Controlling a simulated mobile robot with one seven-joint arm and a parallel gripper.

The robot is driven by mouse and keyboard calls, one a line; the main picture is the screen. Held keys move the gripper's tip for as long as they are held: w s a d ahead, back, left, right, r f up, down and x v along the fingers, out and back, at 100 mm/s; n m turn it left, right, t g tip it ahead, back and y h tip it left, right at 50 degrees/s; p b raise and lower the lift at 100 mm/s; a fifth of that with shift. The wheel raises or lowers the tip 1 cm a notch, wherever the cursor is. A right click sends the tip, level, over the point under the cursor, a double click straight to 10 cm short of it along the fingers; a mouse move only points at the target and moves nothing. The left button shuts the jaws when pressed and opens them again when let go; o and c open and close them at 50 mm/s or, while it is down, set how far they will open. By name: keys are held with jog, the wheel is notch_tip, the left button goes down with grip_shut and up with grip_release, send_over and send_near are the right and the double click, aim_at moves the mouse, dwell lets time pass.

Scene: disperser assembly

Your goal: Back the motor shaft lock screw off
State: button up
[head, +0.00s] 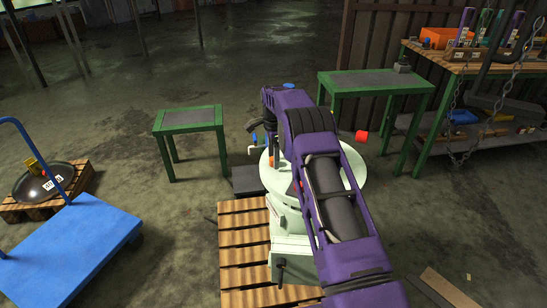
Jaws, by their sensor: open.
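A pale mint-green machine (285,222) with a round top (352,172) stands on a wooden pallet (240,250). It looks like the disperser. My purple arm reaches over it from the lower right and covers much of its top. My gripper (279,160) points down at the far left side of the round top. It is small, dark and partly hidden by my arm, and nothing can be seen held in it. The motor shaft lock screw cannot be made out. I cannot tell whether my gripper touches anything.
Green tables stand behind left (189,119) and behind right (375,82). A workbench (480,68) with bins and a hanging chain (449,120) is at right. A blue cart (75,250) is at left. The floor between is open.

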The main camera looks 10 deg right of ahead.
jog(key=shift+c, duration=0.2)
grip_shut()
jog(key=shift+n, duration=0.4)
jog(key=n, duration=0.4)
jog(key=shift+n+p, duration=0.3)
jog(key=n, duration=0.5)
jog(key=shift+n, duration=0.3)
jog(key=n, duration=1)
jog(key=shift+n, duration=0.4)
